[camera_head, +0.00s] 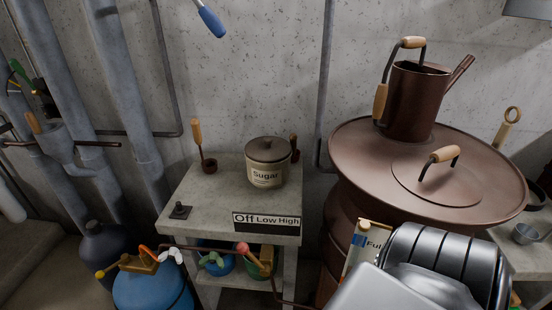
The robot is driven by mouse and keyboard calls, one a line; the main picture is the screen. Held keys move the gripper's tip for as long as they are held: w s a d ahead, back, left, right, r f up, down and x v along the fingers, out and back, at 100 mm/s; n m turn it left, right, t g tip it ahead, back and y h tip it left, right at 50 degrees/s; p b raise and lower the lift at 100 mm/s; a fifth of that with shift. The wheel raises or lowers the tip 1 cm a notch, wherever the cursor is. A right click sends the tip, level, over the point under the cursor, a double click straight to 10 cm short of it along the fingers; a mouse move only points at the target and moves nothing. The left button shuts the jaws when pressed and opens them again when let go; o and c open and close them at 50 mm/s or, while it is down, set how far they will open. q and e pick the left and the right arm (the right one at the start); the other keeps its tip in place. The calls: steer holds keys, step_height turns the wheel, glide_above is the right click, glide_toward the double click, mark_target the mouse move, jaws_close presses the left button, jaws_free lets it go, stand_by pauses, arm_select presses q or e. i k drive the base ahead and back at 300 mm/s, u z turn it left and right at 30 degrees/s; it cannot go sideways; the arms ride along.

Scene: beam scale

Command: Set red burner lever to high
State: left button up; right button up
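The burner lever's small red knob (242,247) shows just below the "Off" end of the label plate (267,221). The plate reads Off, Low, High from left to right on the front edge of a concrete stand. A thin dark reddish rod runs left from the knob. A shiny grey ribbed part with a flat pale plate, which looks like my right arm or gripper (440,265), fills the lower right, apart from the knob. No fingertips can be made out on it. My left gripper is not in view.
A sugar pot (267,165) stands on the concrete stand (210,205). A round brown metal stove (350,150) with a watering can (413,100) is to the right. A blue gas bottle (150,290) stands at lower left. A carton (363,243) is beside the grey part.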

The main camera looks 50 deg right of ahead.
mark_target(243, 248)
steer(key=k, duration=0.1)
steer(key=z, duration=0.95)
